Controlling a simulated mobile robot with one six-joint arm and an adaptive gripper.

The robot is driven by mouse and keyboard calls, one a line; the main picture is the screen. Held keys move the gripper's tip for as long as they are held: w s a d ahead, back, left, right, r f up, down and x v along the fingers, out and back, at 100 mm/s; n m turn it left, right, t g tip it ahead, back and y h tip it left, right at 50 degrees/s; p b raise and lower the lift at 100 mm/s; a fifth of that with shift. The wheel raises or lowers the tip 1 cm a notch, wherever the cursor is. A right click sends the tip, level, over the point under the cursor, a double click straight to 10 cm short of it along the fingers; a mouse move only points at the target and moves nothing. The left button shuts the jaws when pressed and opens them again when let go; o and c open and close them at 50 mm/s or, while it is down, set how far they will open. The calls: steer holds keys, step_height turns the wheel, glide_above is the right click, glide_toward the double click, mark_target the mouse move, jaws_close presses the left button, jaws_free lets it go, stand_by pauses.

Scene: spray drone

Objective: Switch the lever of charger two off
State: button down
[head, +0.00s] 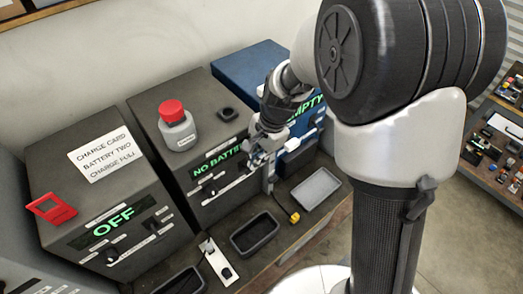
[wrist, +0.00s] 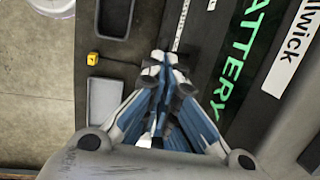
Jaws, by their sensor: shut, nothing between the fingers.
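Three chargers stand in a row in the head view. The left dark charger (head: 62,172) shows a green OFF display (head: 107,226), with knobs and a lever on its front. The middle dark charger (head: 140,110) shows a NO BATTERY display (head: 203,178), also seen in the wrist view (wrist: 240,60). The right blue charger (head: 250,62) reads EMPTY. Which is charger two, I cannot tell from the labels. My gripper (head: 262,157) is at the right part of the middle charger's front, over its controls; its fingers (wrist: 168,72) are shut and empty. The middle lever is partly hidden by it.
A grey bottle with a red cap (head: 176,128) stands on the middle one. Trays (head: 254,233), (head: 316,188) and a yellow plug (head: 295,217) lie on the bench in front.

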steer(key=shift+a+f, duration=0.15)
steer(key=shift+f, duration=0.4)
steer(key=shift+b, duration=0.35)
steer(key=shift+s+f+b, duration=0.15)
steer(key=shift+b, duration=0.55)
